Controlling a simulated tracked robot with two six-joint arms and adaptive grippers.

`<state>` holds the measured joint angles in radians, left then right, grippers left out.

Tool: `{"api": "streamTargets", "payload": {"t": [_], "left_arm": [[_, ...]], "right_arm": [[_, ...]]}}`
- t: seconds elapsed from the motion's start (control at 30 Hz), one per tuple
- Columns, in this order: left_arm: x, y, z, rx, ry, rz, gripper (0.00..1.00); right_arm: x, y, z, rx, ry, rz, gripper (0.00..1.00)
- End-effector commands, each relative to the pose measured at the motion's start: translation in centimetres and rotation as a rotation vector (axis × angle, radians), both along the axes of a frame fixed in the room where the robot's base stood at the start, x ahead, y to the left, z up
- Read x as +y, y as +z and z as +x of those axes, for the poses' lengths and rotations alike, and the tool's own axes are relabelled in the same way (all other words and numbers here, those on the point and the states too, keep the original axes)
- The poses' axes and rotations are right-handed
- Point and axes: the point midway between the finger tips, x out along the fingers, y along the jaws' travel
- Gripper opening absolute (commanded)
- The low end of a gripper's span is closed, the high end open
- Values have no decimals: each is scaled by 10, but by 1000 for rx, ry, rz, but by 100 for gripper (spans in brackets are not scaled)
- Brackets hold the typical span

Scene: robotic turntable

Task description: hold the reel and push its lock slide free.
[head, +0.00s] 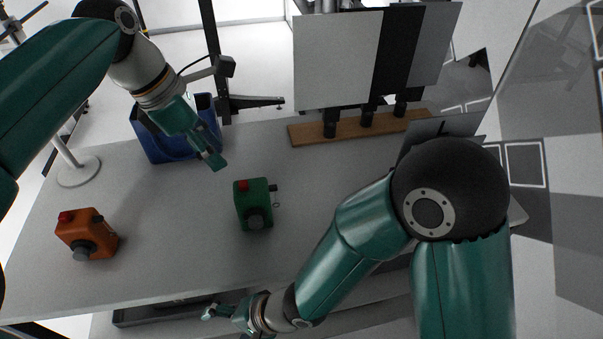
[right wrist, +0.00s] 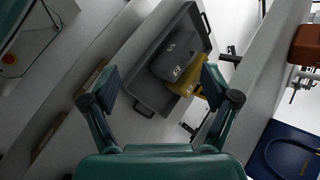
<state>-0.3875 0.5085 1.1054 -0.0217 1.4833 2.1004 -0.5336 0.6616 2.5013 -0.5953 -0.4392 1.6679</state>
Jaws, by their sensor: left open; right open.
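A green boxy unit (head: 254,204) stands mid-table in the head view, with a red cap on top, a dark round knob low on its front and a small dark part with a ring at its right side. It may be the reel; I cannot tell. A similar orange unit (head: 87,234) stands at the left, and an orange body (right wrist: 306,46) shows at the right wrist view's edge. My left gripper (head: 213,159) is open and empty, above and left of the green unit. My right gripper (head: 211,311) is open and empty beyond the table's front edge; its spread fingers (right wrist: 160,82) show in the right wrist view.
A blue bin (head: 169,147) stands at the table's back left. A wooden strip (head: 353,128) with dark posts and panels lies at the back. In the right wrist view, a tray (right wrist: 153,94) holds a grey case (right wrist: 177,58) and a yellow item (right wrist: 188,84). The table between both units is clear.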

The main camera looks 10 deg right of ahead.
Motion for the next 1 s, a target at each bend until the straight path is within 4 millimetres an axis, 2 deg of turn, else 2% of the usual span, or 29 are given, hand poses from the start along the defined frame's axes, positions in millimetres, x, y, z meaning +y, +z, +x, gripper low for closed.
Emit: {"api": "streamTargets", "payload": {"t": [0.2,0.27,0.3,0.47,0.7,1.0], "left_arm": [[0,0,0,0,0,0,42],[0,0,0,0,0,0,42],[0,0,0,0,0,0,42],[0,0,0,0,0,0,42],[0,0,0,0,0,0,42],[0,0,0,0,0,0,42]], "right_arm": [[41,45,-12,92,-127,158,86],[46,63,-7,86,-160,203,86],[44,74,1,56,-174,217,86],[23,108,39,-111,-190,214,86],[-27,170,90,-388,-215,164,86],[-94,237,125,-652,-250,59,86]]}}
